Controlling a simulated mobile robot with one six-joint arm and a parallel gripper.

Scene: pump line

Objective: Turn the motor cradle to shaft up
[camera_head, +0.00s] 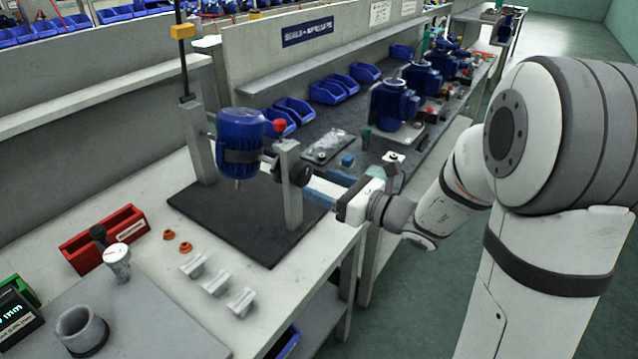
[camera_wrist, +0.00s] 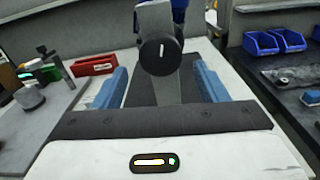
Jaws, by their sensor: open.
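The blue motor (camera_head: 240,135) sits in the motor cradle, strapped by a dark band (camera_head: 238,162) between two grey posts. Its rounded end is up, and a small shaft-like tip (camera_head: 238,183) points down. A black round knob (camera_head: 300,173) is on the near post (camera_head: 291,205); in the wrist view the knob (camera_wrist: 161,56) carries an upright white mark. My gripper (camera_head: 322,187) is open and empty, facing the knob. In the wrist view its blue fingers (camera_wrist: 160,75) stand left and right of the knob, with gaps on both sides. The motor is mostly hidden there.
A red knob (camera_head: 280,125) shows near the near post's top. A dark mat (camera_head: 250,235) lies under the cradle. White blocks (camera_head: 215,282), orange rings (camera_head: 178,242) and a red bin (camera_head: 105,240) lie at front left. A dark bench with several blue motors (camera_head: 394,100) stands behind.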

